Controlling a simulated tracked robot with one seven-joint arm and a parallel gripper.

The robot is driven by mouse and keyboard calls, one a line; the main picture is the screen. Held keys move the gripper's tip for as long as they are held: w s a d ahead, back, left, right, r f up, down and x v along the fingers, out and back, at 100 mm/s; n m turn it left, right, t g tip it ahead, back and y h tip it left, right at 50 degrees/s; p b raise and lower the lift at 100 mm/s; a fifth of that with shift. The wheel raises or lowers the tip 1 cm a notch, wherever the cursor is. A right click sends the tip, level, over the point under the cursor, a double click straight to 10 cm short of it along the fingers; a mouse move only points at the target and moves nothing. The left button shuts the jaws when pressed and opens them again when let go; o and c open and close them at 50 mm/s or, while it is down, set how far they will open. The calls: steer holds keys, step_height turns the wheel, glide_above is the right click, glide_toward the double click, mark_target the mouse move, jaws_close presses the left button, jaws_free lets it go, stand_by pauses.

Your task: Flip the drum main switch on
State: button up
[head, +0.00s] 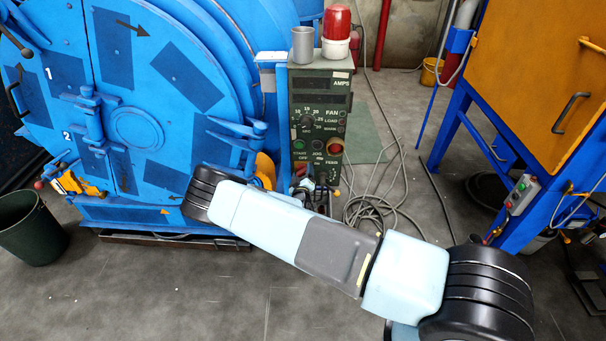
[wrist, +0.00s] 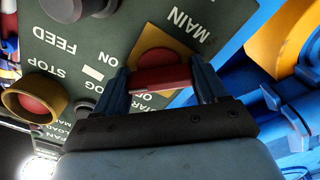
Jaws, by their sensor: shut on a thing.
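The main switch shows in the wrist view as a red handle (wrist: 160,78) on a yellow plate (wrist: 154,60), below the MAIN label on the dark green control panel (wrist: 105,35). My gripper (wrist: 163,80) has its two blue fingers against the handle's two ends and is shut on it. The handle lies nearly level across the picture. ON and OFF labels show to its left and below it, partly covered by my gripper. In the head view the control panel (head: 320,88) stands beside the blue drum (head: 130,110). The main switch cannot be made out there.
In the wrist view a red stop button (wrist: 32,104) in a yellow ring and a black knob (wrist: 62,8) sit near my gripper. In the head view a red lamp (head: 336,22) and a metal cup (head: 303,45) top the panel. Cables (head: 385,200) lie on the floor.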

steer(key=shift+a+m, duration=0.1)
steer(key=shift+m, duration=0.2)
steer(key=m, duration=0.3)
steer(key=shift+w+r, duration=0.1)
steer(key=shift+r, duration=0.05)
steer(key=shift+m, duration=2.3)
steer(key=o, duration=1.1)
steer(key=shift+c, duration=0.2)
steer(key=s, duration=1.4)
steer(key=shift+a, duration=0.15)
